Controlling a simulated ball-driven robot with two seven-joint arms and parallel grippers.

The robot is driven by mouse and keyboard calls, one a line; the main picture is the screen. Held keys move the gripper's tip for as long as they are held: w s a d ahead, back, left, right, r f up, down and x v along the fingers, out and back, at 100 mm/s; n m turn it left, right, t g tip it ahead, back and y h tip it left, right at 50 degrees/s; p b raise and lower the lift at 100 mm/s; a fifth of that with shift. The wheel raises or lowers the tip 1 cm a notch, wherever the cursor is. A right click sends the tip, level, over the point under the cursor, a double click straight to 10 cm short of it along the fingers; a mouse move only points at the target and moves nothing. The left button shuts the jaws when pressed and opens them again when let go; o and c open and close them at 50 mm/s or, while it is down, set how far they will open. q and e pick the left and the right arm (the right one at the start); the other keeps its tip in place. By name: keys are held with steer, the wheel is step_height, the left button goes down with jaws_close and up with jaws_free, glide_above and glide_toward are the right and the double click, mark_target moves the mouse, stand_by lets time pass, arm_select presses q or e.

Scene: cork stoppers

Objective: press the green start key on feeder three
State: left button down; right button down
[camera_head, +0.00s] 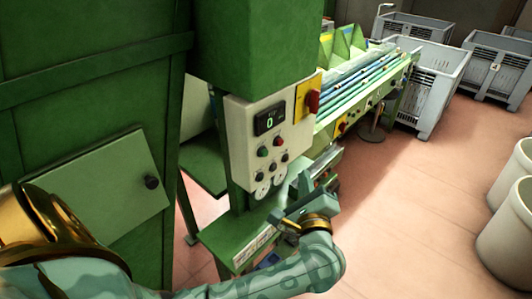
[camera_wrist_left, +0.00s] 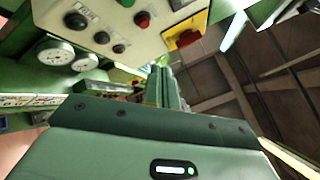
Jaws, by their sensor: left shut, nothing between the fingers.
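The pale control panel (camera_head: 250,128) is on the front of a green machine in the head view. It carries a green key (camera_head: 263,152), with a red key (camera_head: 277,141) to its right and dark knobs below. No feeder number is readable. In the left wrist view the panel (camera_wrist_left: 105,12) fills the top, with the green key (camera_wrist_left: 126,2) cut by the upper edge and the red key (camera_wrist_left: 142,19) below it. My left gripper (camera_head: 303,190) is shut and empty, below and to the right of the keys, apart from them. Its fingers point up in the left wrist view (camera_wrist_left: 162,85). My right gripper is out of view.
A yellow plate with a red switch (camera_head: 312,101) sits right of the keys. Two round gauges (camera_head: 263,189) are below. A green ledge (camera_head: 225,236) projects under the panel. Grey crates (camera_head: 437,80) and pale tubs (camera_head: 505,228) stand right; the floor between is clear.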

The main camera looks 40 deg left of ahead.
mark_target(265, 153)
arm_select(q)
steer(key=a+p, duration=0.1)
steer(key=a, duration=0.7)
steer(key=shift+w+a+p, duration=0.3)
steer(key=shift+a, duration=0.05)
stand_by(0.4)
stand_by(1.4)
steer(key=shift+a, duration=0.45)
steer(key=shift+a+b, duration=0.4)
steer(key=shift+b, duration=0.05)
stand_by(0.5)
steer(key=shift+d, duration=0.85)
